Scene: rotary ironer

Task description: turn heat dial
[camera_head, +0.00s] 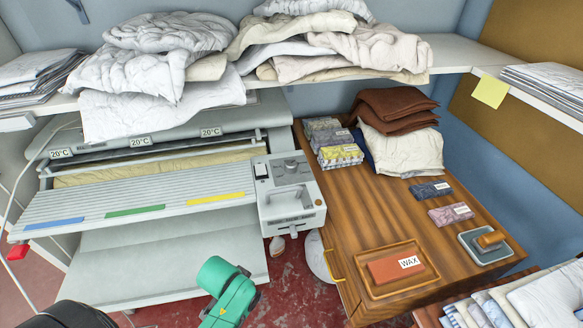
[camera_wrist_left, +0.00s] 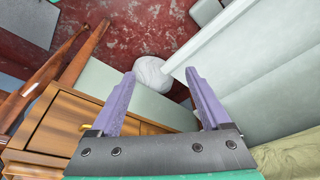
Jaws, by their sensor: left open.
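The heat dial (camera_head: 291,163) is a small round grey knob on the top face of the ironer's pale control box (camera_head: 291,205), left of the wooden table. Its pointer setting is too small to read. The dial does not show in the left wrist view. My left gripper (camera_wrist_left: 160,78) shows there with two purple fingers spread apart and nothing between them. In the head view a green part of my own arm is at the bottom centre, below and in front of the control box, apart from it. My right gripper is in neither view.
The ironer's slatted feed board (camera_head: 120,208) extends left of the control box. The wooden table (camera_head: 382,222) stands close on the right, with a wax tray (camera_head: 396,269) and folded cloths. A shelf (camera_head: 455,56) of laundry hangs above. Red floor shows below.

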